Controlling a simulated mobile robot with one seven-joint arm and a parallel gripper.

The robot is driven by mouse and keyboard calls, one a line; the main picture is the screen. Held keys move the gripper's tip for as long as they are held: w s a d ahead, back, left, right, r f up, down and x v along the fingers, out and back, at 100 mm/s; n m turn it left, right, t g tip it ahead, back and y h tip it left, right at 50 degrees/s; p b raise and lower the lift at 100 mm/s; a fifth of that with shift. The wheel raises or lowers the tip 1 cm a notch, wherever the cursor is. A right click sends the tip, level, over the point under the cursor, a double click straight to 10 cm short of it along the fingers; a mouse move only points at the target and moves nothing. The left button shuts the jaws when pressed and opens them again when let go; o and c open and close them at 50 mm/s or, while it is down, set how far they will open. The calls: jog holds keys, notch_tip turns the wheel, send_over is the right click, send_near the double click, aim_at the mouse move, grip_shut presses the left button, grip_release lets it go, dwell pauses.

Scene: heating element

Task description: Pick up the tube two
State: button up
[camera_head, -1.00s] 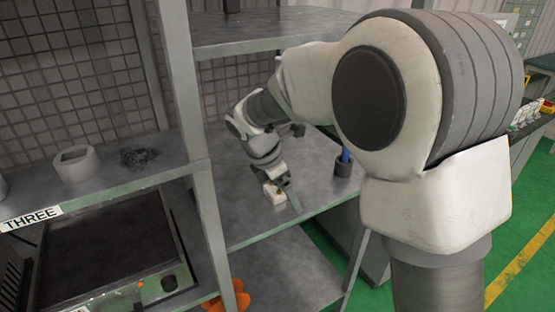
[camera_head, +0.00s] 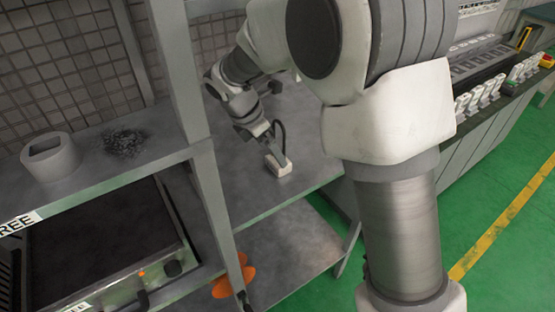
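My gripper (camera_head: 278,160) is small and far off, low over the grey middle shelf (camera_head: 232,190) in the centre of the view. Its white end is close to the shelf surface; I cannot tell whether it touches. Its fingers are too small to tell whether they are open or shut, or whether they hold anything. No tube shows in this view. My large white and grey arm covers the right part of the shelf, where a blue tube in a dark holder showed earlier.
A pale hollow block (camera_head: 50,158) and a dark shredded heap (camera_head: 124,141) lie on the left shelf, above a black oven-like unit (camera_head: 105,245). A grey upright post (camera_head: 184,75) stands left of my gripper. An orange object (camera_head: 234,276) lies below. A bench with white items (camera_head: 487,92) is at right.

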aim_at(275, 161)
jog(key=x, duration=0.5)
jog(key=shift+s+a+f, duration=0.1)
jog(key=shift+f, duration=0.05)
jog(key=c, duration=1.4)
jog(key=shift+c, duration=0.2)
